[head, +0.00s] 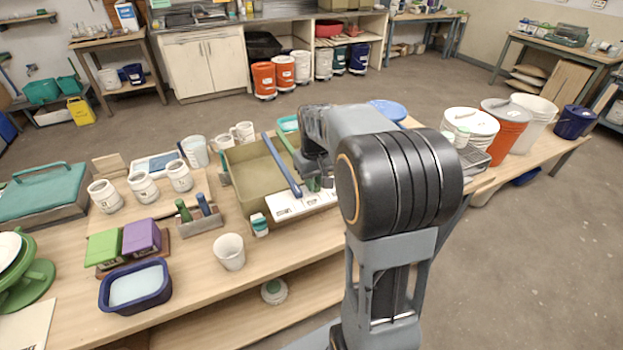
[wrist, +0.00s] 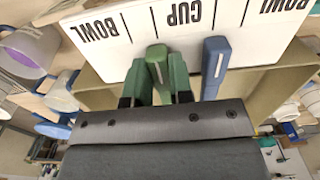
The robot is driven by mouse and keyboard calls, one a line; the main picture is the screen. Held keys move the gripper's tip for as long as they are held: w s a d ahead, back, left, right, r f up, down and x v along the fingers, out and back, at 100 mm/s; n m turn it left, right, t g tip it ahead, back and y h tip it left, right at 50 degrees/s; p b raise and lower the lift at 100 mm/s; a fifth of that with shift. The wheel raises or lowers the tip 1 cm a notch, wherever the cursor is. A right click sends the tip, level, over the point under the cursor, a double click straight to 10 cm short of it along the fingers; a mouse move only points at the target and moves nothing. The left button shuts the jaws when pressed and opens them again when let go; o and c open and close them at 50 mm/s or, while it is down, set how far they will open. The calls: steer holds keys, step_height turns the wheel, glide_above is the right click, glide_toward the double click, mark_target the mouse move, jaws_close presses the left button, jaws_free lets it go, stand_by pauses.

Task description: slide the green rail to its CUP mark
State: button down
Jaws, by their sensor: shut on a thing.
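The green rail (wrist: 157,60) lies across the olive tub (head: 250,163), partly hidden behind my arm in the head view (head: 286,143). In the wrist view my gripper (wrist: 160,85) has a green finger on each side of the rail's end and is shut on it. A white scale board (wrist: 130,30) along the tub's edge reads BOWL, CUP, BOWL, upside down, with tick lines between. The green rail's end lines up with the tick just left of the word CUP (wrist: 185,13). The blue rail (wrist: 215,60) lies apart, right of CUP near another tick; it also shows in the head view (head: 281,165).
A wooden caddy (head: 201,222) with bottles, a white cup (head: 230,251) and several mugs stand left of the tub. White and orange buckets (head: 507,125) stand on the table right of my arm.

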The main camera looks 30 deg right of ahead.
steer(key=shift+a, duration=0.15)
steer(key=c, duration=1)
jaws_free()
steer(key=shift+r, duration=0.15)
step_height(320, 180, up, 14)
steer(key=shift+f+p, duration=0.2)
steer(key=shift+p, duration=0.1)
